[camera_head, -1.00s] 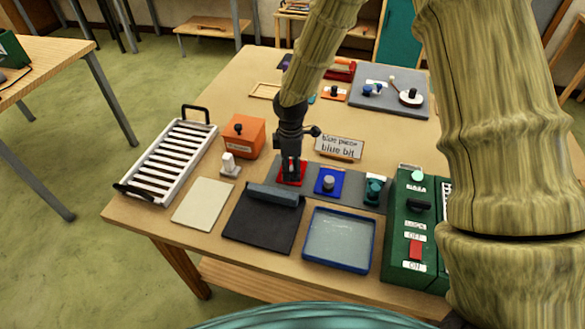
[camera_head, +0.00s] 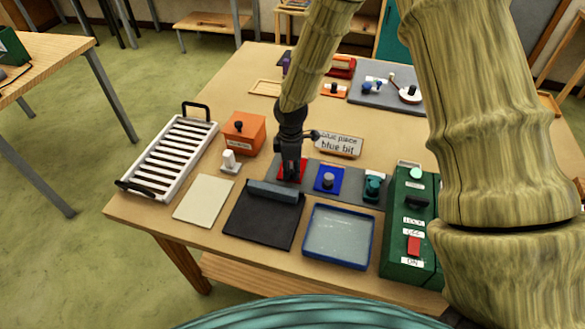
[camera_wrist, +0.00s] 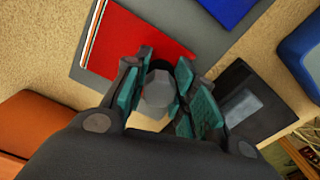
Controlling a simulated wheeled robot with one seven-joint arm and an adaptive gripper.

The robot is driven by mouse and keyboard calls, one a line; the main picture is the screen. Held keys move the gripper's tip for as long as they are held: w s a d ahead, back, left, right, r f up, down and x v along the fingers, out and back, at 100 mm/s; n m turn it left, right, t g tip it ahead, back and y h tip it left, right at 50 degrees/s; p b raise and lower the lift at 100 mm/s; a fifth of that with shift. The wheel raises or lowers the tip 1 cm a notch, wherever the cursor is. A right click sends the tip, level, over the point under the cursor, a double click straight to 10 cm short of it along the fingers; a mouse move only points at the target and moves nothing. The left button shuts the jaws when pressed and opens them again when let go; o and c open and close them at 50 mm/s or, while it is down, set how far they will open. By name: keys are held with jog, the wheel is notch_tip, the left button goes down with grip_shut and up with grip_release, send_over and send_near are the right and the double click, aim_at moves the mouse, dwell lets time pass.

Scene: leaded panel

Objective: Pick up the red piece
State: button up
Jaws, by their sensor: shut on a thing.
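The red piece (camera_wrist: 130,40) is a flat red square with a grey knob (camera_wrist: 159,88). In the wrist view the knob sits between the teal pads of my gripper (camera_wrist: 162,82). My gripper is shut on this knob. In the head view my gripper (camera_head: 291,175) points down over the grey strip, and the red piece (camera_head: 282,167) shows partly around the fingers. The red piece is at or just above the strip; I cannot tell the gap exactly.
A blue piece (camera_head: 322,186) and a teal piece (camera_head: 375,183) are to the right on the strip. In front are a black mat (camera_head: 258,222) and a blue-rimmed tray (camera_head: 337,266). An orange box (camera_head: 244,132), white rack (camera_head: 150,193) and green switch box (camera_head: 398,230) stand nearby.

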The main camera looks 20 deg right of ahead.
aim_at(291, 165)
jog(key=shift+r+b, duration=1.65)
jog(key=shift+r, duration=3.35)
jog(key=o, duration=0.4)
jog(key=shift+c, duration=0.2)
jog(key=c, duration=0.4)
